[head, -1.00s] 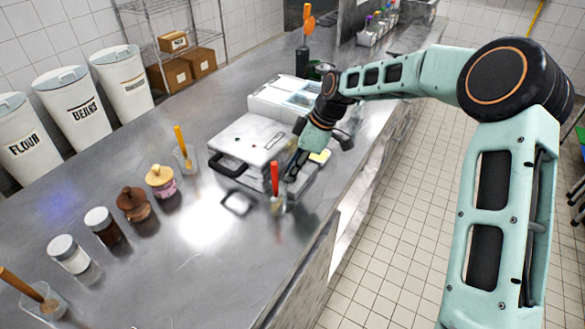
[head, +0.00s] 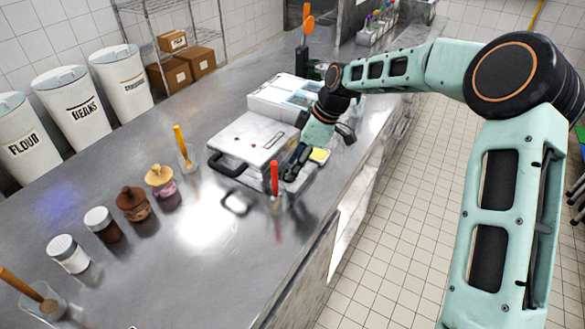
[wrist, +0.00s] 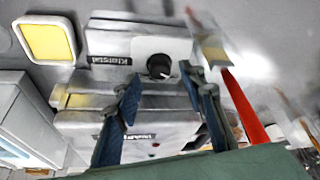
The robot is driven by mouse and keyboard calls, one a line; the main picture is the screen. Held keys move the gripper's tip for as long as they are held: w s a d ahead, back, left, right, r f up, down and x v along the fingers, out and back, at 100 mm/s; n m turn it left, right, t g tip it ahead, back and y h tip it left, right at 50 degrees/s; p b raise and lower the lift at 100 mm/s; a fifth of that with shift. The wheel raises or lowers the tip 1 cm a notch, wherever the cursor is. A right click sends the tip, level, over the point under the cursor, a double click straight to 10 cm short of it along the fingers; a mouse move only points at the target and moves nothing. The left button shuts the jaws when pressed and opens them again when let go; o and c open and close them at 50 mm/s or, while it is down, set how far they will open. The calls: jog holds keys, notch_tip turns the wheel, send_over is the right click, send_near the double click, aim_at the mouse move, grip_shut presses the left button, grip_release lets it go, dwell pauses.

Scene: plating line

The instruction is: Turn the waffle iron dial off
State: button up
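The waffle iron (head: 248,136) is a closed, pale metal appliance with a black handle, on the steel counter. In the wrist view its front panel (wrist: 110,45) shows a round black dial (wrist: 159,66) with a light pointer mark. My gripper (wrist: 162,80) is open, with its two blue fingers apart and the dial showing between and just beyond their tips. I cannot tell whether either finger touches the dial. In the head view my gripper (head: 292,172) is at the iron's front right side and hides the dial.
A cup with a red-handled utensil (head: 275,178) stands close by my gripper; the red handle (wrist: 246,108) also shows beside the right finger. A yellow-topped block (head: 320,155) is on the other side. A white container (head: 275,102) stands behind. Several jars line the counter at left.

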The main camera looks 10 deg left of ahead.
jog(key=v, duration=1)
jog(key=shift+d+r, duration=0.1)
